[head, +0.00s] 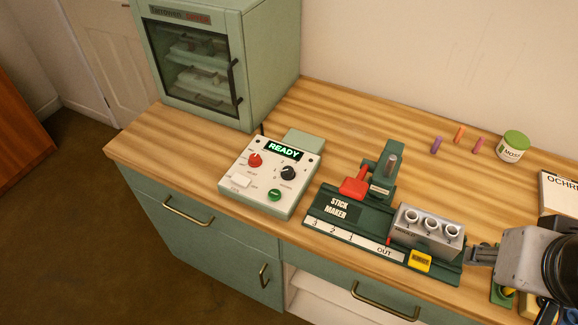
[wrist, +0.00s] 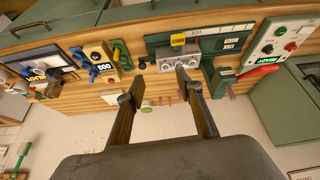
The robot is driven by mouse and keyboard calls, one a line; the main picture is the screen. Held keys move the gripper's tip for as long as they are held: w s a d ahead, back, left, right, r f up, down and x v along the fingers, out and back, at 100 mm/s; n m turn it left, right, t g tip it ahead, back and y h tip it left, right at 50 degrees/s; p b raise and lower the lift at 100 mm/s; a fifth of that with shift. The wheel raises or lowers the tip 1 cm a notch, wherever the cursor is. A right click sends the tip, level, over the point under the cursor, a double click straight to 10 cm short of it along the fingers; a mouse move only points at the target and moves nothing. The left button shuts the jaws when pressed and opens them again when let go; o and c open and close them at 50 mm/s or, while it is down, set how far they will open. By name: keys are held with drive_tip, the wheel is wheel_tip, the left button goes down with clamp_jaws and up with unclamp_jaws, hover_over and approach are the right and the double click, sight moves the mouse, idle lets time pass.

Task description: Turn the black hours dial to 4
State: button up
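The black hours dial (head: 289,173) is a round knob on the right side of the white control box (head: 231,196), below its lit READY display (head: 283,150). Its pointer reading is too small to make out. A red dial (head: 255,159) sits to its left, and a green button (head: 274,195) is below. In the wrist view the control box (wrist: 285,37) shows upside down at the upper right. My gripper (head: 482,255) is at the right of the head view, beyond the stick maker and well away from the dial. Its fingers (wrist: 155,82) stand apart with nothing between them.
The green stick maker (head: 325,238), with a red handle (head: 354,186) and a grey block (head: 426,239), stands between my gripper and the box. A green cabinet (head: 275,60) stands behind the box. A jar (head: 513,147) and several small coloured sticks are at the back.

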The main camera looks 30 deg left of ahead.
drive_tip(key=w+a+n, duration=0.1)
drive_tip(key=w+a, duration=0.4)
drive_tip(key=a, duration=0.1)
drive_tip(key=w+a+n, duration=0.1)
drive_tip(key=w+a, duration=0.4)
drive_tip(key=a, duration=0.1)
drive_tip(key=w+a+r+n+y, duration=0.1)
drive_tip(key=w+a+n, duration=0.1)
drive_tip(key=w+a, duration=0.2)
drive_tip(key=shift+w+a, duration=0.2)
drive_tip(key=shift+a, duration=0.55)
drive_tip(key=shift+w+a, duration=0.2)
drive_tip(key=shift+a, duration=0.5)
drive_tip(key=w+a+f+n, duration=0.2)
drive_tip(key=a+f, duration=0.2)
drive_tip(key=a, duration=0.4)
drive_tip(key=n+g+y, duration=0.2)
approach(288, 170)
drive_tip(key=shift+w+a, duration=0.1)
drive_tip(key=shift+w, duration=0.1)
drive_tip(key=shift+f, duration=0.15)
drive_tip(key=shift+x, duration=3.8)
drive_tip(key=shift+s, duration=0.1)
